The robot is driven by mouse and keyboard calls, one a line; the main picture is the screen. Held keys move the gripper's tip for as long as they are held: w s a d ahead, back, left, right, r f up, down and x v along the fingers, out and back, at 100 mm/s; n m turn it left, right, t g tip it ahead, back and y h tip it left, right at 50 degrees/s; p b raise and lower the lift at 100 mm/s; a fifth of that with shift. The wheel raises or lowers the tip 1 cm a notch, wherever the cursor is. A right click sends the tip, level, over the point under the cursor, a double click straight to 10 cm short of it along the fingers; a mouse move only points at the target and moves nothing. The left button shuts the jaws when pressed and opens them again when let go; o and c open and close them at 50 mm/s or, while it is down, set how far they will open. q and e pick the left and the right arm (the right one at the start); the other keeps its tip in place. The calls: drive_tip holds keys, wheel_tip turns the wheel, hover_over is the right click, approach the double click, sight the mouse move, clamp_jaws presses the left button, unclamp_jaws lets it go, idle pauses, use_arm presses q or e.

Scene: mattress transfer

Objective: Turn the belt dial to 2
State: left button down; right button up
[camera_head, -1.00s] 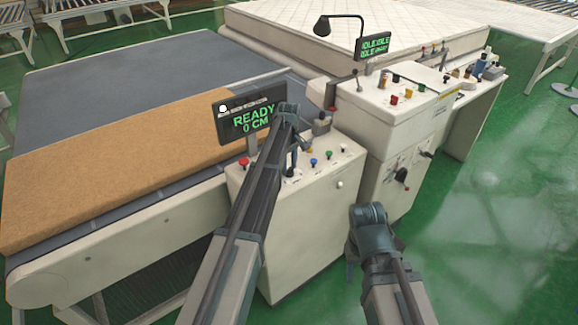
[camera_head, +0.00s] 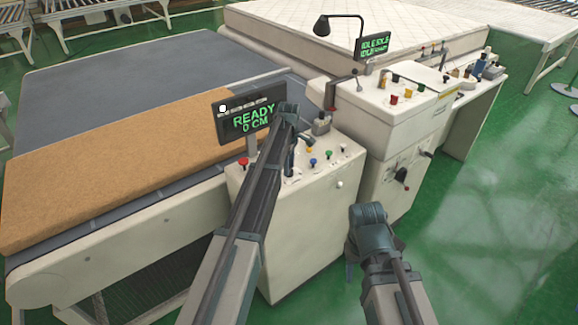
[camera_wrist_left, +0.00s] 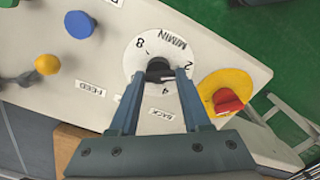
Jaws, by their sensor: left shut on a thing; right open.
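The belt dial (camera_wrist_left: 137,58) is a white disc marked M/MIN with 8, 2 and 4 visible, in the left wrist view. Its dark knob (camera_wrist_left: 159,66) is at the centre, between the fingertips of my left gripper (camera_wrist_left: 160,75), which is shut on it. The fingers cover part of the disc, and I cannot tell which number the knob points to. In the head view my left gripper (camera_head: 291,160) reaches down to the panel beside the READY 0 CM display (camera_head: 247,118); the dial is hidden there. My right gripper (camera_head: 372,250) hangs open and empty right of the cabinet, mostly hidden by its wrist.
A red knob on a yellow disc (camera_wrist_left: 228,100) sits close right of the dial. Blue (camera_wrist_left: 80,24) and yellow (camera_wrist_left: 47,64) buttons are to its left. A brown slab (camera_head: 110,165) lies on the conveyor. A taller control cabinet (camera_head: 385,130) stands behind on the right.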

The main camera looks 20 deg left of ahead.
use_arm(q)
drive_tip(key=shift+c, duration=1.8)
unclamp_jaws()
drive_tip(key=shift+r, duration=0.1)
wheel_tip(320, 180, up, 14)
drive_tip(key=p, duration=1.3)
drive_tip(key=shift+p, duration=0.4)
drive_tip(key=shift+f, duration=0.2)
